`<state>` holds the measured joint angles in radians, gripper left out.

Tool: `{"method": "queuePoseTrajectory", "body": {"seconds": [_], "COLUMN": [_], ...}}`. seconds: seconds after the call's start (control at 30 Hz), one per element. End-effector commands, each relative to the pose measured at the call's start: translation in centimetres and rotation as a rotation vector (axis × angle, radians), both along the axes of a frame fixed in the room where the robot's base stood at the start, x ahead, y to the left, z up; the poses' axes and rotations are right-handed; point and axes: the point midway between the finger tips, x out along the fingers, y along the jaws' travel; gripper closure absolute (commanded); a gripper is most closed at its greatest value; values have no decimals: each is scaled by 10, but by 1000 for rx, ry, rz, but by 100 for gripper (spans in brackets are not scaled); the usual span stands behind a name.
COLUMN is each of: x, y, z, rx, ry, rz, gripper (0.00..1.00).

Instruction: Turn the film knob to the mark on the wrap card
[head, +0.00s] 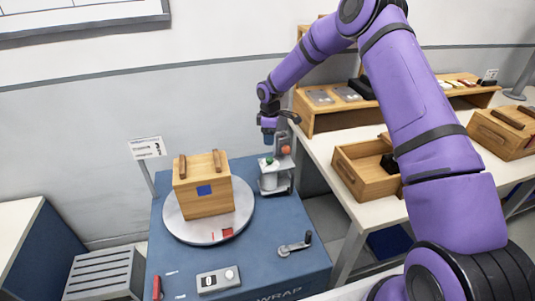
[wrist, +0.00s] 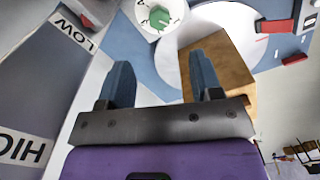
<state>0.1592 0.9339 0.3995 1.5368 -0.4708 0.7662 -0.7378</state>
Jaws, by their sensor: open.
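The film knob looks to be the green knob (wrist: 160,17) on a white round face with small marks, at the top of the wrist view. In the head view it is a small green spot (head: 269,160) on top of the grey-white film unit (head: 273,182), right of the turntable. My gripper (head: 268,136) is open and empty, just above the unit; its fingers (wrist: 162,80) point toward the knob without touching it. The wrap card (head: 147,148) appears to be the white sign on a post behind the turntable; its text and mark are too small to read.
A wooden crate (head: 204,200) with a blue patch sits on the round turntable (head: 180,229). LOW (wrist: 75,30) and HIGH (wrist: 20,146) labels are on a grey post close by. A crank (head: 294,245) and control box (head: 218,279) are on the blue top. A bench (head: 345,142) stands right.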

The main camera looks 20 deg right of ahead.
Motion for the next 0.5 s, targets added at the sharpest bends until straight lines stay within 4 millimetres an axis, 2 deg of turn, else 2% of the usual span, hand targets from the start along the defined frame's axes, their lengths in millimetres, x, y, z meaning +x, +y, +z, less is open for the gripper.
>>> {"method": "queuePoseTrajectory", "body": {"seconds": [0.23, 0.5], "x": [0, 0], "y": [1, 1], "z": [-24, -71], "rx": [3, 3], "ry": [4, 4], "rz": [4, 3], "gripper": [41, 41]}}
